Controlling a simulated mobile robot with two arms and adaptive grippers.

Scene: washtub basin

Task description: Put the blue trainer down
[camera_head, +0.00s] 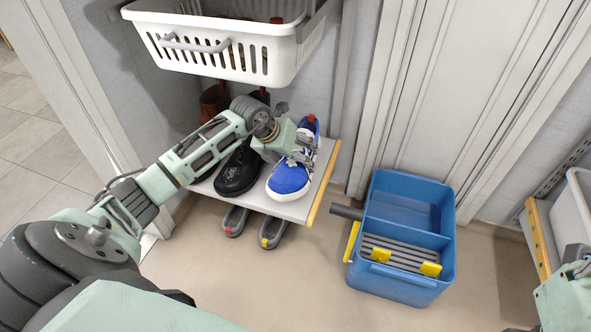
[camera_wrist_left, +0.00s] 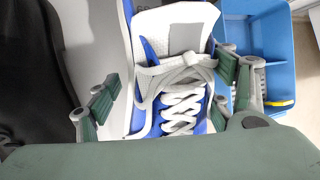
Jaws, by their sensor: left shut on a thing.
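The blue trainer (camera_head: 289,180), with white laces and sole, is at the right end of the low white shelf (camera_head: 300,208), toe toward me. I cannot tell whether its sole touches the board. My left gripper (camera_head: 303,150) is shut on the trainer. In the left wrist view its fingers (camera_wrist_left: 165,88) lie on both sides of the trainer's laced upper (camera_wrist_left: 180,105). A black shoe (camera_head: 238,172) stands just left of the trainer. Part of my right arm's end shows at the right edge, cut off, so its jaws are unclear.
A white slotted basket (camera_head: 225,45) hangs above the shelf. Two grey shoes with red and yellow tabs (camera_head: 236,221) are on the floor below. A blue two-part tub (camera_head: 405,235) stands to the right.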

